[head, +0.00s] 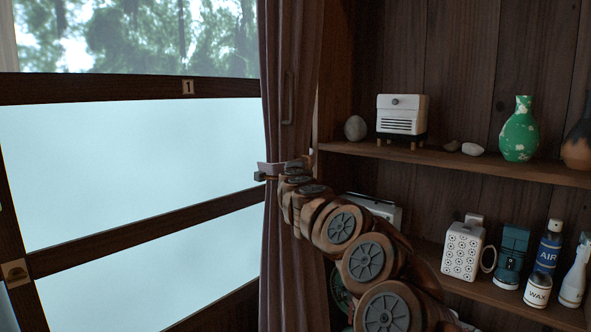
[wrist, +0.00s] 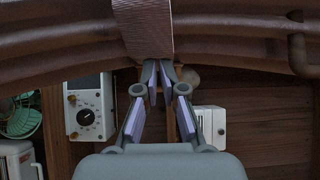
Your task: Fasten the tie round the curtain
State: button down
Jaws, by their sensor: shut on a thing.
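The brown curtain (head: 284,60) hangs in folds beside the window in the head view. It runs across the top of the wrist view (wrist: 70,38). The tie, a flat greyish-mauve band (head: 270,167), lies across the curtain at mid height. In the wrist view the ribbed band (wrist: 143,28) passes over the folds and comes down to my fingertips. My gripper (wrist: 159,72) is shut on the lower end of the tie, close to the curtain. In the head view my arm largely covers the gripper. The band's far side and any fastening are hidden.
The window (head: 130,150) with dark bars is left of the curtain. Right of it, an upper shelf (head: 460,163) holds a white heater-like box (head: 402,114) and a green vase (head: 520,130). In the wrist view a dial device (wrist: 90,107) and a white box (wrist: 208,126) stand behind my fingers.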

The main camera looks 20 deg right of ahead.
jog(key=shift+w+a+y, duration=0.1)
jog(key=shift+a+y, duration=0.2)
jog(key=shift+a, duration=0.3)
jog(key=s, duration=1.3)
jog(key=shift+s+d, duration=0.15)
jog(key=shift+d, duration=0.15)
